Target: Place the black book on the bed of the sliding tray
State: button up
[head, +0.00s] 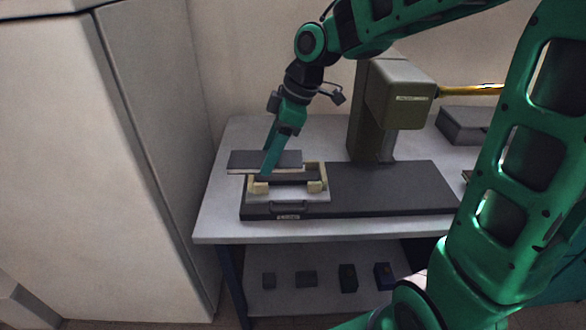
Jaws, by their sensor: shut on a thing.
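The black book (240,160) is a flat dark slab with a pale edge, held roughly level. My gripper (268,166) is shut on it. The sliding tray (290,197) is light grey with cream blocks and rails around its bed, at the left end of a dark machine base. The book is over the left back part of the tray and sticks out past its left side. It seems a little above the bed; I cannot tell whether it touches the blocks. The book hides part of the bed and the back left of the tray.
The olive press-like machine (400,95) stands on the dark base (400,187) right of the tray. A dark grey box (465,125) lies at the back right of the table (222,205). Several small dark blocks sit on the lower shelf (325,295). A tall pale cabinet (90,180) is at left.

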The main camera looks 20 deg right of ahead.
send_over(286, 176)
jog(key=d, duration=0.1)
jog(key=f, duration=0.6)
jog(key=shift+s+d+f, duration=0.15)
jog(key=shift+s+f, duration=0.1)
jog(key=shift+s, duration=0.05)
jog(key=shift+f, duration=2)
jog(key=shift+f, duration=0.1)
jog(key=o, duration=1.2)
jog(key=shift+o, duration=0.2)
jog(key=shift+d, duration=0.1)
jog(key=w+v, duration=0.1)
jog(key=v, duration=0.6)
jog(key=shift+s+r, duration=0.3)
jog(key=shift+s, duration=0.25)
jog(key=shift+d, duration=0.1)
